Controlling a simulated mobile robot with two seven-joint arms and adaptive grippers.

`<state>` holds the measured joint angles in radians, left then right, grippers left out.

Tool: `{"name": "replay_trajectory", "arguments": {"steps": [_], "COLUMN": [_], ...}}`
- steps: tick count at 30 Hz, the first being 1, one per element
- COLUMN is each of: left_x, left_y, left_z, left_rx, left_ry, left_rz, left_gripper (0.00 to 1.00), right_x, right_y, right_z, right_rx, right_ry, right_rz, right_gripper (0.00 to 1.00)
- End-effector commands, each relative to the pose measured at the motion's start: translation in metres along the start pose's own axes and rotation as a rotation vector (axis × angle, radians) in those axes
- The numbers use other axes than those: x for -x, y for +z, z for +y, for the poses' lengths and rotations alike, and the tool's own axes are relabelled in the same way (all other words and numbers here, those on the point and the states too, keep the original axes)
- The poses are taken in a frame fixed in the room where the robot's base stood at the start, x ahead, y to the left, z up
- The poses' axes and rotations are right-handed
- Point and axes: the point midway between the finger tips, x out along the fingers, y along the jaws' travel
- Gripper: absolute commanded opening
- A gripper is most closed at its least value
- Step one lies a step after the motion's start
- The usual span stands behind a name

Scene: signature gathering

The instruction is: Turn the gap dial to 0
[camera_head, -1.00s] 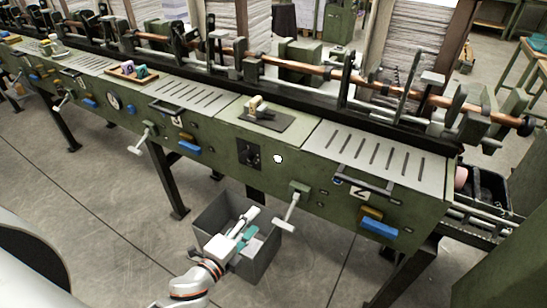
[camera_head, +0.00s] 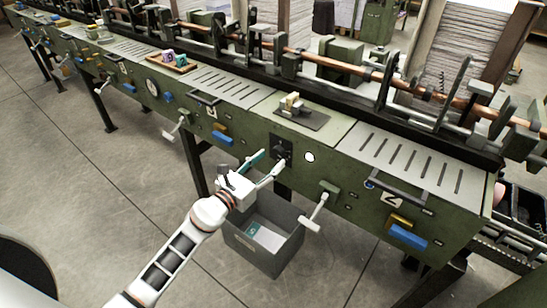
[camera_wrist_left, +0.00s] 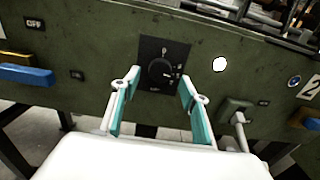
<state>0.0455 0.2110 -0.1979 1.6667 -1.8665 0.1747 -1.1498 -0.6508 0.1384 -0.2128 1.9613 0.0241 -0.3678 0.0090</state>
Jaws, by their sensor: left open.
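The gap dial is a round black knob on a dark square plate (camera_wrist_left: 160,72) on the green machine front. In the head view the dial plate (camera_head: 281,149) is partly behind my left gripper's fingertips. A "0" mark seems to stand above the knob in the left wrist view; the other marks are too small to read. My left gripper (camera_head: 265,163) is open and faces the dial. In the left wrist view its teal-padded fingers (camera_wrist_left: 158,92) stand on either side of the knob, apart from it as far as I can tell. My right gripper is not in view.
A grey bin (camera_head: 262,240) stands on the floor below the dial. A white-handled lever (camera_head: 316,212) sticks out to the right. A white round spot (camera_head: 309,157) is right of the dial. Blue handles (camera_head: 408,235) are along the front. The floor at left is clear.

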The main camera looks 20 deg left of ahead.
Motion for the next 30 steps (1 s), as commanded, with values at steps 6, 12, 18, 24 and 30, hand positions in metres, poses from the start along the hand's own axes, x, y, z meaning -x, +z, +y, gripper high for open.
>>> {"name": "replay_trajectory", "arguments": {"steps": [6,12,18,24,30], "left_x": [-0.024,-0.028,-0.028,-0.028,-0.028], "left_y": [-0.001,0.0,0.0,0.0,0.0], "left_z": [0.0,-0.001,0.0,0.0,0.0], "left_rx": [0.001,0.002,0.002,0.002,0.017], "left_ry": [0.001,0.0,0.0,0.0,0.0], "left_rz": [0.0,0.0,0.0,0.0,0.0], "left_gripper": [0.45,0.45,0.32,0.06,0.06], "right_x": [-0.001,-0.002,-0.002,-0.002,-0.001], "right_y": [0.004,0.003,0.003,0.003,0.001], "right_z": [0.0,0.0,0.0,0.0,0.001], "right_rx": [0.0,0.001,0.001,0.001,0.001], "right_ry": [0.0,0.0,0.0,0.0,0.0], "right_rz": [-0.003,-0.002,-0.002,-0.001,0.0], "right_gripper": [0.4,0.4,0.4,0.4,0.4]}}
